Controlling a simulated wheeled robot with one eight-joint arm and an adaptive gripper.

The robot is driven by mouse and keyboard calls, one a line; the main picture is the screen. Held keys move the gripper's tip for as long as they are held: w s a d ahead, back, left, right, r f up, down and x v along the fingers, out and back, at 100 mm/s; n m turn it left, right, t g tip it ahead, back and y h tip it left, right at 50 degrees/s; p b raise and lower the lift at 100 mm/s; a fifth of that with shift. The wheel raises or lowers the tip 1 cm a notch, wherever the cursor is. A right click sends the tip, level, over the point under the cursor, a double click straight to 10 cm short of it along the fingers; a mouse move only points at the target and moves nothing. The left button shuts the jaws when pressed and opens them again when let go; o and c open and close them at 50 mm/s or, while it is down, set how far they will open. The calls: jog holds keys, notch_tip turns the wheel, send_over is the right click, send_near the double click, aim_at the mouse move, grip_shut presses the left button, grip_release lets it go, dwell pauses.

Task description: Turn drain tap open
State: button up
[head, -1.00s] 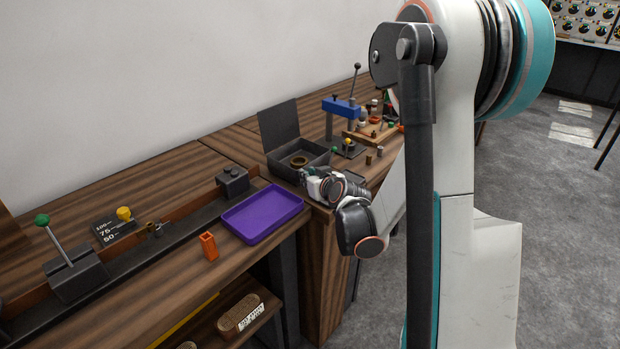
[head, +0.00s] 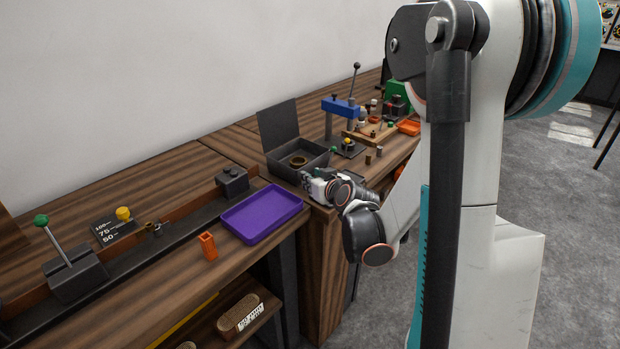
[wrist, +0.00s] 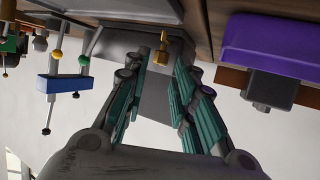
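A small brass-coloured fitting (wrist: 161,52) shows ahead of my gripper in the wrist view, between the fingertip lines, against a dark grey box (wrist: 150,90). It may be the drain tap; I cannot tell for sure. My gripper (wrist: 155,85) is open, its two teal-padded fingers apart with nothing clearly held. In the head view my gripper (head: 312,186) is low at the front of the open-lidded grey box (head: 283,160), just right of the purple tray. The fitting is hidden there by my gripper.
The purple tray (head: 229,218) lies left of my gripper, with an orange block (head: 208,246) before it. A blue press (head: 341,108) and a wooden board (head: 362,135) stand farther along the bench. A dark lever block (head: 75,276) sits at far left.

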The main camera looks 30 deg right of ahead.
jog(key=v, duration=0.8)
jog(key=shift+s+r, duration=0.15)
jog(key=shift+s, duration=0.2)
jog(key=shift+a, duration=0.1)
jog(key=w+a+r+n+g+y+p, duration=0.15)
jog(key=a+r+n, duration=0.45)
jog(key=a, duration=0.8)
jog(key=s+a+f+m+g, duration=0.1)
jog(key=s+m+g, duration=0.1)
jog(key=s, duration=0.8)
jog(key=s+a+f+m+g+b, duration=0.1)
jog(key=s+a+m+g, duration=0.1)
jog(key=s, duration=0.9)
jog(key=shift+m+g, duration=0.3)
jog(key=shift+g, duration=0.15)
